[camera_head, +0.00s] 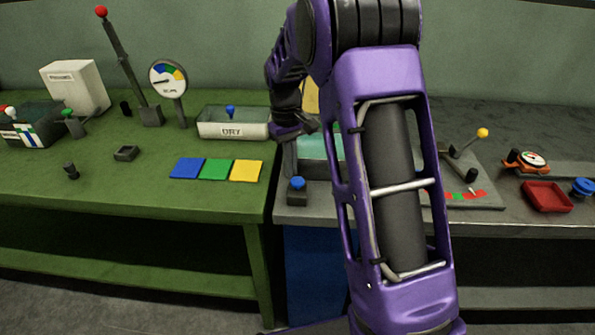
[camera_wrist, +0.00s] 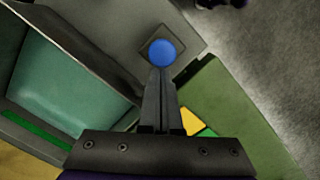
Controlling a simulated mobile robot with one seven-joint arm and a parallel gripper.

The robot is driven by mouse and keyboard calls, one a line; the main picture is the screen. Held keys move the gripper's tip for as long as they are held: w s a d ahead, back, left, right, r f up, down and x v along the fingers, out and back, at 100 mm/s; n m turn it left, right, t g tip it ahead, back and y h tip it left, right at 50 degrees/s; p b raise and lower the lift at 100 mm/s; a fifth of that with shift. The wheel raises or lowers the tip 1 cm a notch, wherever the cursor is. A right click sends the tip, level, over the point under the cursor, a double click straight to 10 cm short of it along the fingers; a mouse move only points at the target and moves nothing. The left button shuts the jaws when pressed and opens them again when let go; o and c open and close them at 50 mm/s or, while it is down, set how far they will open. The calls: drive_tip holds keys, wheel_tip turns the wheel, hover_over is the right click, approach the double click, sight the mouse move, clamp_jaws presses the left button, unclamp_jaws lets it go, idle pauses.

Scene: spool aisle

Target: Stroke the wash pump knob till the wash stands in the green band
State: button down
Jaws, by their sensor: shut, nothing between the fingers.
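The blue pump knob (camera_head: 297,184) stands on a small dark block at the front left edge of the grey bench. In the wrist view the knob (camera_wrist: 162,52) lies just beyond my fingertips. My gripper (camera_head: 291,172) is shut and empty, pointing down by the knob; it also shows in the wrist view (camera_wrist: 160,72). I cannot tell whether the fingertips touch the knob. The teal wash tank (camera_head: 318,172) is partly hidden behind my arm. In the wrist view a green strip (camera_wrist: 38,132) runs along the tank (camera_wrist: 75,85); the wash level is unclear.
The green bench (camera_head: 110,190) on the left holds a DRY tray (camera_head: 233,130), a dial gauge (camera_head: 168,79), a red-tipped lever (camera_head: 125,60) and blue, green and yellow tiles (camera_head: 217,169). Right of my arm are a yellow-tipped lever (camera_head: 467,143) and a red tray (camera_head: 547,197).

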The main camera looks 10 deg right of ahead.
drive_tip(key=shift+w+a+r, duration=0.2)
drive_tip(key=shift+w, duration=0.3)
wheel_tip(320, 180, up, 17)
drive_tip(key=w+p, duration=0.1)
drive_tip(key=p, duration=0.2)
drive_tip(key=shift+w+a+r, duration=0.15)
drive_tip(key=shift+w+a, duration=0.15)
idle(0.7)
drive_tip(key=s+d+f, duration=0.1)
drive_tip(key=s+f, duration=0.2)
drive_tip(key=f, duration=0.5)
drive_tip(key=shift+s+d+f, duration=0.2)
drive_tip(key=shift+s+f, duration=0.15)
drive_tip(key=shift+s, duration=0.05)
